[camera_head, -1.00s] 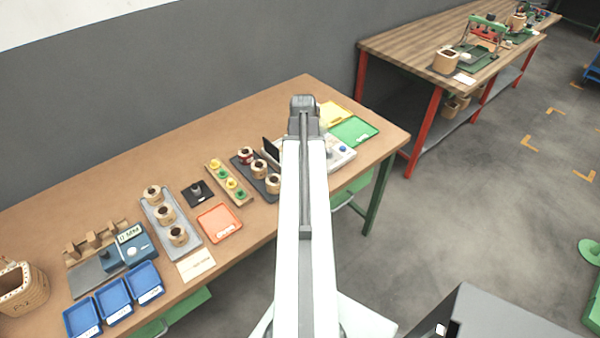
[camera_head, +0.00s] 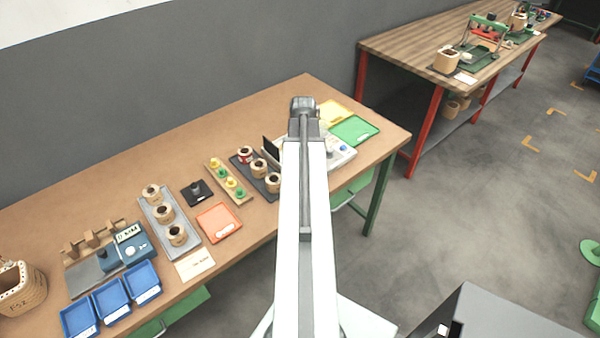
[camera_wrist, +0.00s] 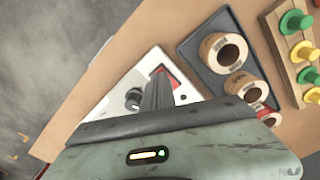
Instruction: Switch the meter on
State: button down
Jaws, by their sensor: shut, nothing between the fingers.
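The meter, a white box (camera_head: 345,154), stands at the right end of the brown bench, partly hidden behind my arm in the head view. In the wrist view, the meter's white top (camera_wrist: 112,102) carries a black knob (camera_wrist: 133,97) and a red part (camera_wrist: 160,72). My gripper (camera_wrist: 157,88) is shut and empty, over the meter's top between knob and red part. I cannot tell whether it touches.
A dark tray (camera_wrist: 187,45) with wound coils (camera_wrist: 222,52) lies close beside the meter. A rack of yellow and green pegs (camera_wrist: 290,60) is beyond it. Green (camera_head: 354,130) and yellow (camera_head: 334,112) trays lie behind the meter. An orange tray (camera_head: 219,222) is farther left.

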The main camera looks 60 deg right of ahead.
jog(key=shift+f, duration=0.3)
notch_tip(320, 180, up, 7)
jog(key=p, duration=0.6)
jog(key=shift+r+p, duration=0.15)
jog(key=shift+p, duration=0.25)
